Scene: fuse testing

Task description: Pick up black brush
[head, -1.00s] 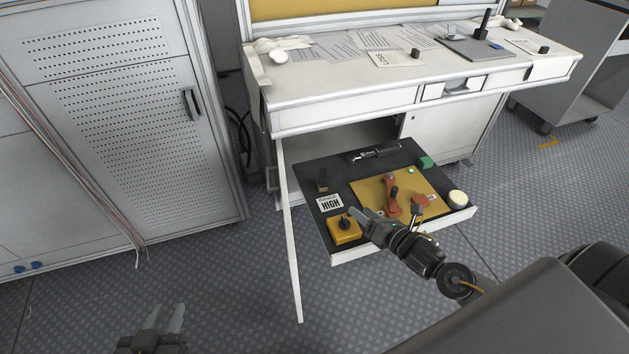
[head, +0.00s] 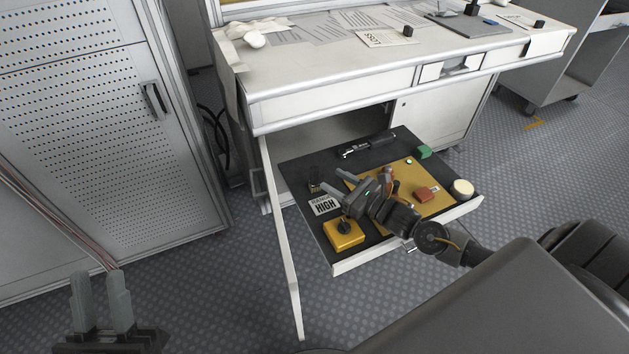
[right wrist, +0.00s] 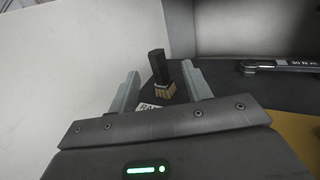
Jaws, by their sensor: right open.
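The black brush (head: 315,179) stands on the dark mat of the pulled-out drawer, near its left side, and is small in the head view. In the right wrist view the brush (right wrist: 159,68) shows a black handle and tan bristles at its lower end. My right gripper (head: 336,180) is open, with its fingers pointing at the brush. In the right wrist view the brush appears between the two fingertips, with gaps on both sides; contact is not visible. My left gripper (head: 97,283) is open and empty at the lower left, away from the drawer.
On the drawer's mat are a yellow switch box (head: 344,233), a RANGE HIGH card (head: 325,206), a torque wrench (head: 367,146), a yellow board (head: 440,198) and a round white-topped item (head: 462,189). The workbench (head: 340,88) overhangs the drawer's back. A metal cabinet (head: 85,120) stands left.

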